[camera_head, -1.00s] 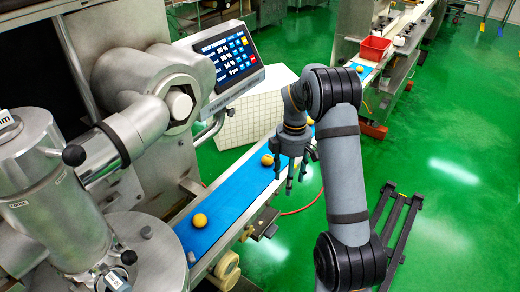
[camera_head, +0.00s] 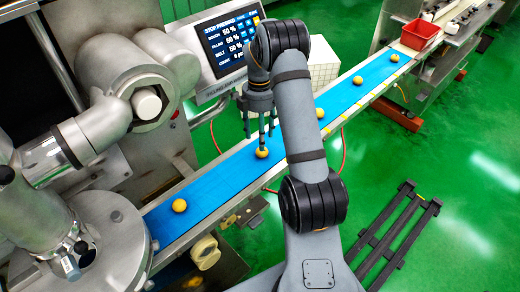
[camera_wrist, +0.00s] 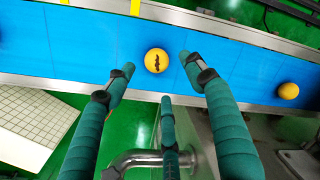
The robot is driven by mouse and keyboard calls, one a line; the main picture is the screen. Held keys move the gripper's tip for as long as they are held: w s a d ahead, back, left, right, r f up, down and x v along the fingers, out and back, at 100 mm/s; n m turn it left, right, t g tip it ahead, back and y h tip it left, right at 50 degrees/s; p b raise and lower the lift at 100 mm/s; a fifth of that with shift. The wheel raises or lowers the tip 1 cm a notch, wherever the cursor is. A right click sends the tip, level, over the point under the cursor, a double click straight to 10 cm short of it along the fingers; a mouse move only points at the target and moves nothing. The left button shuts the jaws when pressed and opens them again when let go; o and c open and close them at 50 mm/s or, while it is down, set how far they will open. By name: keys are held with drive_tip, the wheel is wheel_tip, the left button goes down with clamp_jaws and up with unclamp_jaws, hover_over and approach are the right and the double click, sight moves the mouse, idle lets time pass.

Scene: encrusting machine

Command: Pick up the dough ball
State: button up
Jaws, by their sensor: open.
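Several yellow dough balls sit spaced out along the blue conveyor belt (camera_head: 222,168). One dough ball (camera_head: 261,152) lies on the belt just below my gripper (camera_head: 262,128). In the wrist view this dough ball (camera_wrist: 156,60), with a dark mark on top, lies beyond and between the spread fingertips of my gripper (camera_wrist: 157,76). The fingers are open and empty. They appear apart from the ball. Another dough ball (camera_head: 180,205) lies nearer the machine; a ball also shows at the right of the wrist view (camera_wrist: 288,91).
More dough balls (camera_head: 357,80) lie farther up the belt, one (camera_head: 320,113) beside my arm. A control screen (camera_head: 231,43) stands behind the belt near my gripper. A red bin (camera_head: 421,34) is at the far end. A dark frame (camera_head: 400,232) lies on the green floor.

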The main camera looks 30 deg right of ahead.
drive_tip(key=shift+s+d+f+p, duration=0.15)
drive_tip(key=shift+f+p, duration=0.2)
drive_tip(key=shift+f, duration=1.25)
drive_tip(key=shift+s+f+p, duration=0.1)
drive_tip(key=shift+f+p, duration=0.25)
drive_tip(key=shift+f, duration=1.2)
drive_tip(key=shift+c, duration=0.9)
drive_tip(key=c, duration=1)
